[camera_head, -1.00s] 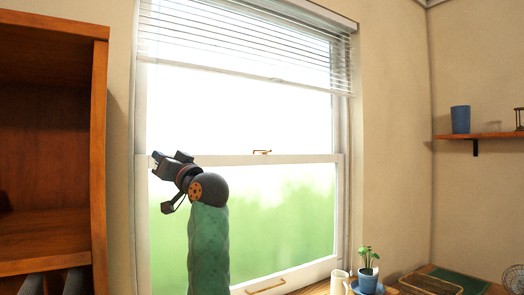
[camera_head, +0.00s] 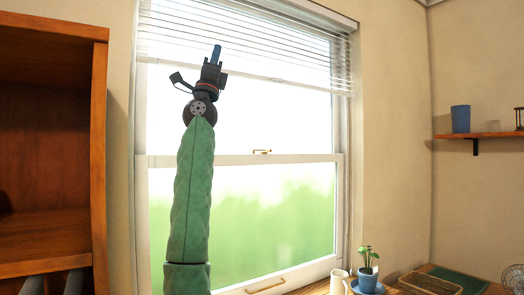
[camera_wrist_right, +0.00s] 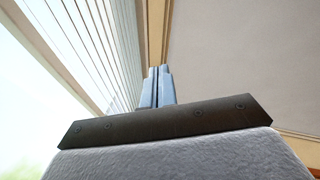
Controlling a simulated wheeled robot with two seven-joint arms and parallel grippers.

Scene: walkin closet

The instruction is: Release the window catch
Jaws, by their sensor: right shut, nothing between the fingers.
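The window catch (camera_head: 262,152) is a small brass-coloured piece on the middle rail of the sash window (camera_head: 300,158). A brass-coloured pull (camera_head: 266,286) sits on the window's bottom rail. My right gripper (camera_head: 216,49) points upward in front of the upper pane and the lower edge of the blind, above and left of the catch and well apart from it. In the right wrist view, its blue-grey fingers (camera_wrist_right: 158,86) are together and hold nothing. The catch does not show in the wrist view. My left gripper is not in view.
White blinds (camera_head: 250,45) hang over the window's top. A wooden cabinet (camera_head: 100,150) stands at the left. On the wooden top below the window are a potted plant (camera_head: 367,278), a white mug (camera_head: 339,282) and a basket (camera_head: 430,284). A shelf (camera_head: 485,135) holds a blue cup (camera_head: 461,119).

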